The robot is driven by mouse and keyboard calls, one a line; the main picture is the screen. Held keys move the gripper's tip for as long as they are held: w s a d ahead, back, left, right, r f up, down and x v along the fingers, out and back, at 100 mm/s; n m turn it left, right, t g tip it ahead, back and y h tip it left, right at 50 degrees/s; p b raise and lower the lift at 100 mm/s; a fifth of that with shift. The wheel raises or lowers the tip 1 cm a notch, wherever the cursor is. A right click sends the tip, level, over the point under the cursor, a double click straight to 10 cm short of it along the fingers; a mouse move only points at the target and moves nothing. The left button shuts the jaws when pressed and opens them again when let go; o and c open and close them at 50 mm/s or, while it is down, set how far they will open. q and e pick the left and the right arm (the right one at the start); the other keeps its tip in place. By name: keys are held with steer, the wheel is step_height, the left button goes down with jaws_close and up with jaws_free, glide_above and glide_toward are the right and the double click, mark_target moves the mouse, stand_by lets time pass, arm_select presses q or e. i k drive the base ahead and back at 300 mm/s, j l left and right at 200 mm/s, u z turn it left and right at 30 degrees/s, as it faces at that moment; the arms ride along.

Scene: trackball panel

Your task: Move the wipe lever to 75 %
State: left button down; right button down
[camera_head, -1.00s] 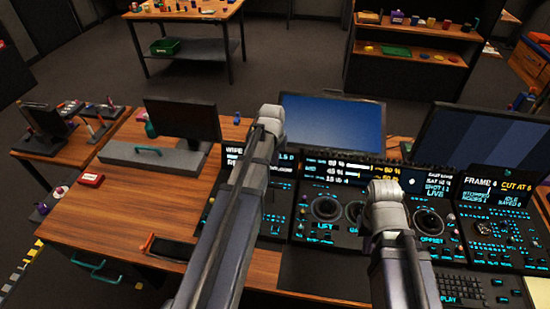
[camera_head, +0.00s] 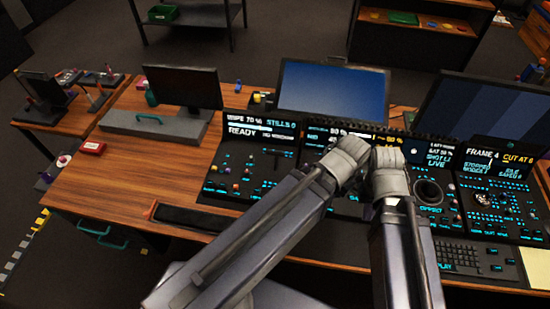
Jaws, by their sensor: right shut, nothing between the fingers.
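The left console panel (camera_head: 222,188) has a readout strip (camera_head: 262,124) that seems to say WIPE 70 % and READY. Below it are small knobs and a dark bar-like control (camera_head: 281,153), perhaps the wipe lever; it is too small to be sure. My right gripper (camera_head: 388,162) is at the far end of my right arm, over the middle panel, right of the left panel. It is shut and empty; its fingertips are hard to make out. My left arm reaches in from the lower left and ends beside it over the middle panel; its fingers are hidden.
A blue monitor (camera_head: 333,92) stands behind the console, and a dark one (camera_head: 487,118) stands at right. A small screen on a grey base (camera_head: 155,128) stands left. A keyboard (camera_head: 462,257) lies at front right. The wooden desk's left part (camera_head: 115,185) is mostly clear.

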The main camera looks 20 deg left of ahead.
mark_target(277, 154)
steer(key=z, duration=1.05)
steer(key=k+j, duration=0.25)
steer(key=k, duration=0.2)
steer(key=k+j+z, duration=0.1)
steer(key=k+j, duration=0.15)
steer(key=k, duration=0.2)
steer(key=k+j, duration=0.2)
steer(key=k, duration=0.25)
